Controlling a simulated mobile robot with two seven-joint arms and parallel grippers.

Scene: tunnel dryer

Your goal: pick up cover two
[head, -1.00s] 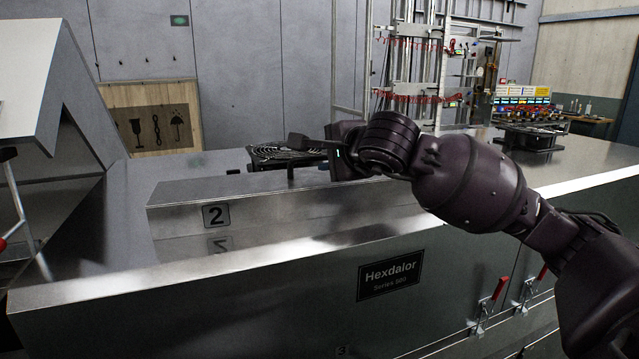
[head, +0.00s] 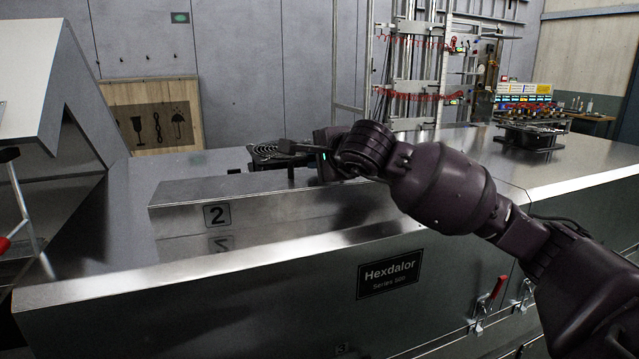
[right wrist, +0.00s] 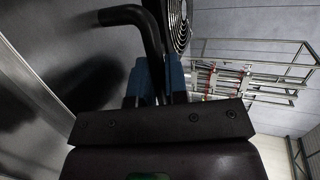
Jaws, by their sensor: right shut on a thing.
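Cover two (head: 330,208) is the raised steel part marked with a "2" plate, on top of the long steel dryer. It looks flat and level. My right gripper (head: 312,153) is at its back edge, low over the top. In the right wrist view my right gripper's blue fingertips (right wrist: 158,80) are shut on a bent black bar handle (right wrist: 145,30). The handle's join to the cover is hidden. My left gripper is not in view.
A raised grey hood (head: 35,75) stands at the left. A dark fixture (head: 530,135) is on the dryer top at the right. A metal rack (head: 415,70) stands behind.

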